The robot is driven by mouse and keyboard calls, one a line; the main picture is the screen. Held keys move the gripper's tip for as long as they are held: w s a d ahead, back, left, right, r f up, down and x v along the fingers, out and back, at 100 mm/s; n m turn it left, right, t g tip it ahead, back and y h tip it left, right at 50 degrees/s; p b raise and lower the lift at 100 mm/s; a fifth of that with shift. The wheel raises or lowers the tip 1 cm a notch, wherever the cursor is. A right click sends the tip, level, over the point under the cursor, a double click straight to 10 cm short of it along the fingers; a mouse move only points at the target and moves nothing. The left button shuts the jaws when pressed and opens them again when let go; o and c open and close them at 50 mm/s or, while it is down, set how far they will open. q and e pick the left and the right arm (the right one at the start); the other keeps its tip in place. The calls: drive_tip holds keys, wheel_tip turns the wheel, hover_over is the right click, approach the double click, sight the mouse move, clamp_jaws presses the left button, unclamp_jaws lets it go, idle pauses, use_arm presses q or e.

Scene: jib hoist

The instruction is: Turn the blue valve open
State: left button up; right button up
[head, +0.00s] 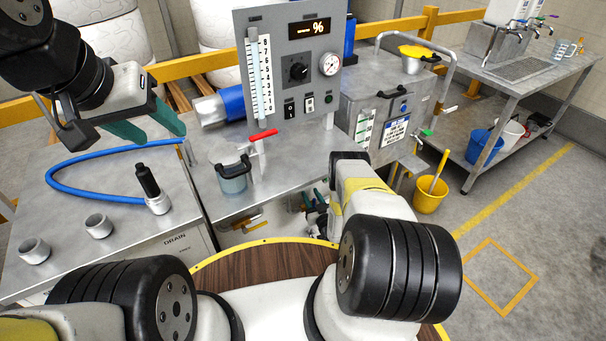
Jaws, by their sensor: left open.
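My left gripper (163,132) is open and empty, its two teal fingers hanging above the back of the left bench. Blue parts stand out to its right: a thick blue cylinder (232,102) with a silver end, beside the grey gauge panel. I cannot tell whether this is the blue valve, and no clear blue valve handle shows.
A blue hose (92,157) loops across the left bench to a fitting with a black handle (148,180). Two metal cups (98,225) stand there. A grey cabinet (390,100), yellow bucket (430,195) and tap bench (545,70) are to the right. Floor at right is clear.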

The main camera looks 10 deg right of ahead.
clamp_jaws()
idle(1.3)
